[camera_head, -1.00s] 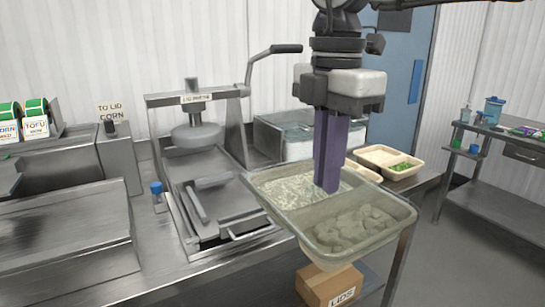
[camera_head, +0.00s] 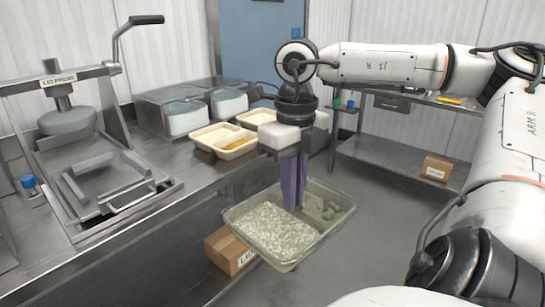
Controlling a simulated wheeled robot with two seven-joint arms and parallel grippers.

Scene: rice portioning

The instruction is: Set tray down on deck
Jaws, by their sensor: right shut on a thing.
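A clear two-compartment tray (camera_head: 287,263) hangs in the air beyond the front edge of the steel counter, apart from it. The fingers hide part of the divider. The steel deck (camera_head: 170,207) of the counter lies to the left of the tray. My left gripper is not in view.
A lid press (camera_head: 70,122) stands on the counter at left, with a blue-capped bottle (camera_head: 29,184) beside it. Beige trays (camera_head: 222,139) and clear bins (camera_head: 187,118) sit farther back. A cardboard box (camera_head: 222,248) is below the counter. A shelf unit (camera_head: 385,150) stands behind.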

